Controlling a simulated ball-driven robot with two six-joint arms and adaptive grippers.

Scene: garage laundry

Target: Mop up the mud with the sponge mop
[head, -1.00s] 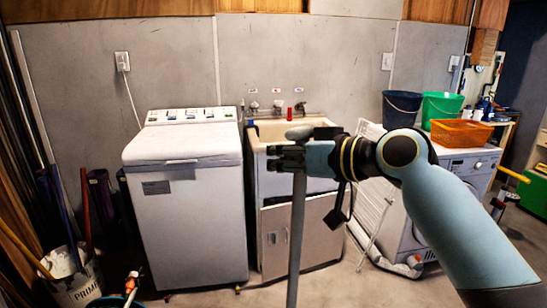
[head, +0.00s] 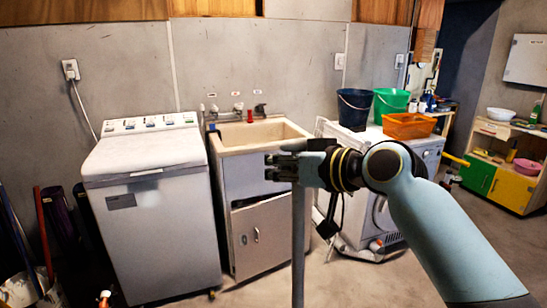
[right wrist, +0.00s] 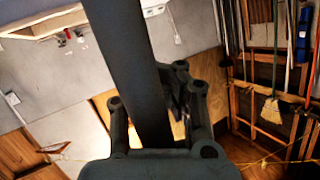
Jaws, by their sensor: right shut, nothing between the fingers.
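My right gripper (head: 274,167) is in the middle of the head view, in front of the sink cabinet, shut with nothing between its fingers. A grey upright pole (head: 298,245) runs down from right at the gripper to the bottom edge. It may be the mop's handle, but no sponge head shows. In the right wrist view a thick dark bar (right wrist: 130,60) passes close by the gripper and hides much of the fingers. I see no mud on the visible floor. My left gripper is not in view.
A white washing machine (head: 150,220) and a sink (head: 255,135) stand along the wall. A front-loading machine (head: 425,150) carries a dark bucket (head: 354,108), a green bucket (head: 390,103) and an orange basket (head: 409,126). A low shelf (head: 505,165) stands at far right. Floor before it is clear.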

